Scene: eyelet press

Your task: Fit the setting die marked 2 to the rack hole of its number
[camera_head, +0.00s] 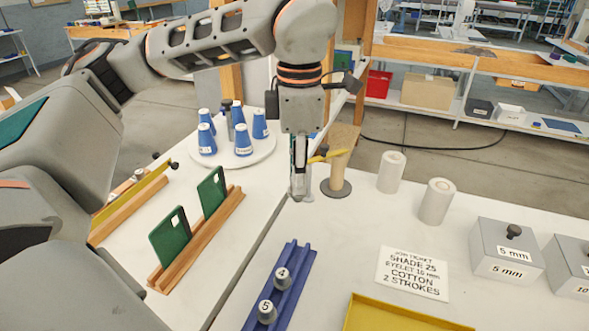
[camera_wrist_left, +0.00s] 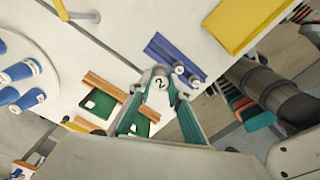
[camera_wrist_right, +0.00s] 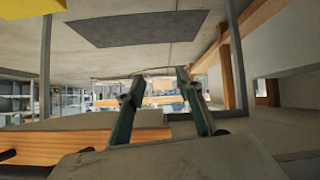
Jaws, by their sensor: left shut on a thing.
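The setting die marked 2 (camera_wrist_left: 160,83) shows in the left wrist view, held between the fingertips of my left gripper (camera_wrist_left: 160,76). In the head view my left gripper (camera_head: 301,192) points down above the table, beyond the far end of the blue rack (camera_head: 297,257); the die's number is not readable there. The rack holds a die marked 4 (camera_head: 283,277) and a die marked 5 (camera_head: 267,311). Its far end is bare, and I cannot make out the hole numbers. My right gripper (camera_wrist_right: 160,77) is open and empty in the right wrist view, apart from these things.
A thread cone on a dark base (camera_head: 339,172) stands close right of my left gripper. Two pale cylinders (camera_head: 391,172), a job ticket (camera_head: 412,273) and a yellow tray (camera_head: 395,318) lie further right. Green plates in a wooden holder (camera_head: 215,222) stand left of the rack.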

